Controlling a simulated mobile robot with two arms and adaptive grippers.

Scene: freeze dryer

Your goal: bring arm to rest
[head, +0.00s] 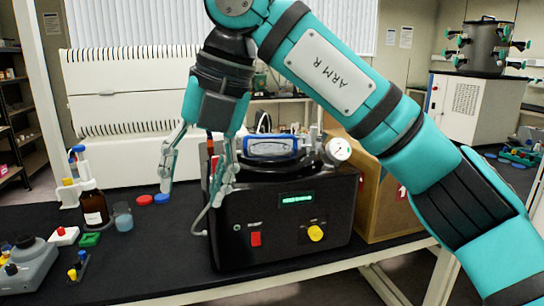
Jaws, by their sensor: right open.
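My right arm comes in from the right, with its upper link across the upper right of the head view. Its gripper (197,187) points down with the two fingers spread apart and nothing between them. The fingers hang in front of the left side of a black machine (283,238) with a lit green display, a red switch and a yellow knob. The right finger overlaps the machine's upper left edge in the picture; I cannot tell whether it touches. My left gripper is not in view.
A brown bottle (93,206), a small beaker (123,217) and a grey device (30,266) stand on the dark bench (170,255) at left. A gauge (338,150) tops the machine. A cardboard box (378,200) is right of it. A freeze dryer (474,100) stands back right.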

